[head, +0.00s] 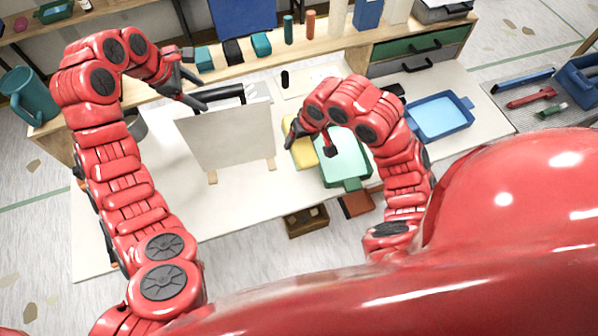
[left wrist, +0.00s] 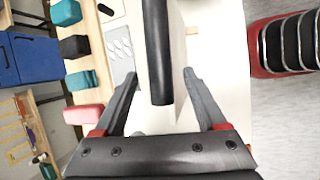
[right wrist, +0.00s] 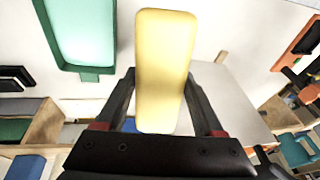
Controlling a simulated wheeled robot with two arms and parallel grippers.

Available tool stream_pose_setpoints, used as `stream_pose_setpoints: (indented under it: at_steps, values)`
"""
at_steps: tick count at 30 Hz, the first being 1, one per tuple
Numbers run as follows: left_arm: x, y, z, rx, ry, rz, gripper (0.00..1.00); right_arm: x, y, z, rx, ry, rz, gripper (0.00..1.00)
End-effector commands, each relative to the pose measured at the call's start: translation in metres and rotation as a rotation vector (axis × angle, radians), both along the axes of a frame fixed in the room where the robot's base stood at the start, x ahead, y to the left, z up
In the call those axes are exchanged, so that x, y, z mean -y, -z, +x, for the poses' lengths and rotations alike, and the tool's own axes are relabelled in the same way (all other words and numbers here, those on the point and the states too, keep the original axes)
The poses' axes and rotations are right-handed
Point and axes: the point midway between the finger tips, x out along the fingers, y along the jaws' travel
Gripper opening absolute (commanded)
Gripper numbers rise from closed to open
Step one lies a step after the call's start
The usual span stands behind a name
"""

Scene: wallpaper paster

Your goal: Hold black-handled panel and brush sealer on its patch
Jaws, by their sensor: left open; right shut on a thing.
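A pale upright panel (head: 230,138) stands on wooden feet on the white table, with a black handle (head: 224,93) along its top. My left gripper (head: 190,90) is open at the handle's left end. In the left wrist view, the handle (left wrist: 160,50) lies between the open fingers (left wrist: 161,88), with visible gaps. My right gripper (head: 308,140) is shut on a yellow block (head: 302,152), right of the panel; the block (right wrist: 165,70) fills the space between its fingers in the right wrist view. No bristles or sealer patch can be made out.
A green tray (head: 352,184) with a pale green inside lies beside the yellow block. A blue tray (head: 468,103) stands further right. A wooden shelf (head: 270,68) with several coloured items runs along the back. The table left of the panel is mostly clear.

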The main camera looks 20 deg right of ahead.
Motion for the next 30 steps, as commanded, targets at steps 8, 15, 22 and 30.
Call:
stream_pose_setpoints:
  at_steps: [8, 15, 22, 30]
  values:
    - [0.013, 0.026, 0.006, -0.001, 0.0, -0.002, 0.74, 0.0, 0.002, 0.0, 0.0, 0.0, 0.0, 0.12]
    - [0.015, 0.032, 0.008, 0.0, -0.001, -0.001, 0.74, 0.0, 0.002, 0.0, 0.001, 0.0, 0.0, 0.12]
    - [0.015, 0.032, 0.007, 0.0, -0.001, -0.001, 0.63, 0.0, 0.002, 0.0, 0.0, 0.0, 0.0, 0.12]
    - [0.015, 0.032, 0.007, 0.0, -0.001, -0.001, 0.14, 0.0, 0.002, 0.0, 0.0, 0.0, 0.0, 0.12]
